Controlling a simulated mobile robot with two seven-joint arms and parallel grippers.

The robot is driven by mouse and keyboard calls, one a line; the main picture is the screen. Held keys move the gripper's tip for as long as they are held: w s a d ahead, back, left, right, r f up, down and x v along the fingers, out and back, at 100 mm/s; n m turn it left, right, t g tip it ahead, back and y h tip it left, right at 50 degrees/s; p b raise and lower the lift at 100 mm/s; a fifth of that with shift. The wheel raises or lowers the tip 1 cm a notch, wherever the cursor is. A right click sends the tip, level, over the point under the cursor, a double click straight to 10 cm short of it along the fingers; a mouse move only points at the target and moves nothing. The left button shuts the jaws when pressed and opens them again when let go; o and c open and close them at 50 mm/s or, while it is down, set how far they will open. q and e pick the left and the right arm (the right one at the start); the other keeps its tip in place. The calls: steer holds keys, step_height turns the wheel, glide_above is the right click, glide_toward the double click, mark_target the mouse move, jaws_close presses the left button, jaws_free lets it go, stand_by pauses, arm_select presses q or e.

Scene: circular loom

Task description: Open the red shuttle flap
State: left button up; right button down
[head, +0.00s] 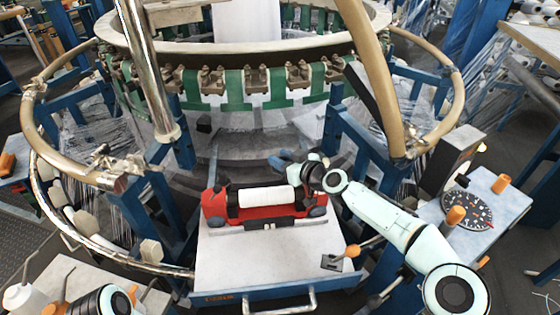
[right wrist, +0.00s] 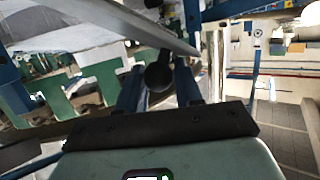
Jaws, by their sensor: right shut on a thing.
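The red shuttle (head: 248,212) sits on a white-topped table (head: 225,265) below the loom ring. A white roll (head: 266,196) lies exposed along its top. My right gripper (head: 283,161) is just above and behind the shuttle's right half, its blue fingers pointing left. In the right wrist view its two fingers (right wrist: 157,88) are closed on a dark round knob (right wrist: 158,72). I cannot clearly make out the shuttle's flap, its angle, or how the knob joins it. My left gripper is not in view.
The loom ring (head: 250,48) with green straps (head: 233,107) stands close behind the shuttle. A small black piece with an orange knob (head: 352,251) lies at the table's front right. A side table with a dial (head: 467,210) stands further right.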

steer(key=shift+d+f, duration=0.35)
steer(key=shift+f, duration=0.15)
steer(key=c, duration=0.8)
jaws_free()
steer(key=shift+c, duration=0.2)
steer(key=shift+d, duration=0.15)
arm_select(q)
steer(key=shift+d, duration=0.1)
arm_select(e)
steer(key=shift+r, duration=0.1)
steer(key=shift+a+r, duration=0.1)
steer(key=shift+a, duration=0.1)
steer(key=shift+r, duration=0.2)
arm_select(q)
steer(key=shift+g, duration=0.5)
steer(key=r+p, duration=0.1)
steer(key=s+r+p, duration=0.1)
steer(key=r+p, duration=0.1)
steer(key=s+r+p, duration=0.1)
steer(key=p, duration=0.1)
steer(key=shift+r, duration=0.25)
arm_select(e)
step_height(320, 180, up, 20)
steer(key=shift+f, duration=0.25)
